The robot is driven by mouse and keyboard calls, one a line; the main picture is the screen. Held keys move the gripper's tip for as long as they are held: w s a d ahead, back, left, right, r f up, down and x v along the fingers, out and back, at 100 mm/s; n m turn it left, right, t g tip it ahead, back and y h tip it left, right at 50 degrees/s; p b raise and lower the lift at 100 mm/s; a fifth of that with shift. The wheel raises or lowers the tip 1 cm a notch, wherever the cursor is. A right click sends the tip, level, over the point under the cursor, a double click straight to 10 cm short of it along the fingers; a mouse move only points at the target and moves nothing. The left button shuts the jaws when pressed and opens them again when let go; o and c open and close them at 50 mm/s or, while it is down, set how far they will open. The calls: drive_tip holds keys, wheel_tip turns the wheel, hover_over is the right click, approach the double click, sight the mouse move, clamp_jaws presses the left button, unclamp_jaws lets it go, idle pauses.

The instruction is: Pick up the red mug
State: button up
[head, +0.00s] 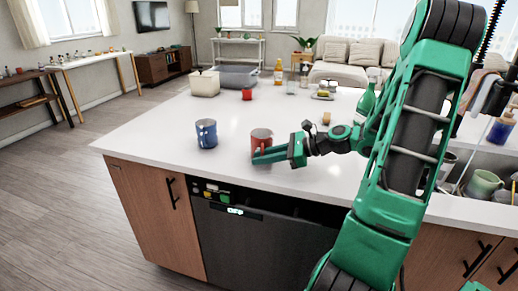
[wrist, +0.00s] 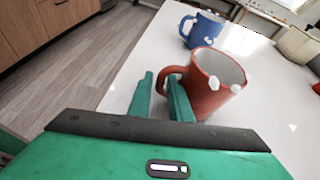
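The red mug (head: 261,138) stands upright near the front edge of the white island counter. It also shows in the wrist view (wrist: 218,90), with white spots on its side and its handle (wrist: 164,77) toward my fingers. My gripper (head: 264,156) is low over the counter at the near side of the mug. In the wrist view my gripper (wrist: 160,78) is open, with a gap between its two green fingers. The handle is at the fingertips, and the right finger covers part of it. I cannot tell whether that finger touches the mug.
A blue mug (head: 206,133) stands left of the red mug. A red object (head: 247,94), a cream box (head: 205,84) and a grey bin (head: 238,76) are farther back. A green bottle (head: 367,101) stands by my arm. The front left counter is clear.

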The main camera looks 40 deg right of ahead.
clamp_jaws()
drive_tip(key=shift+r, duration=0.15)
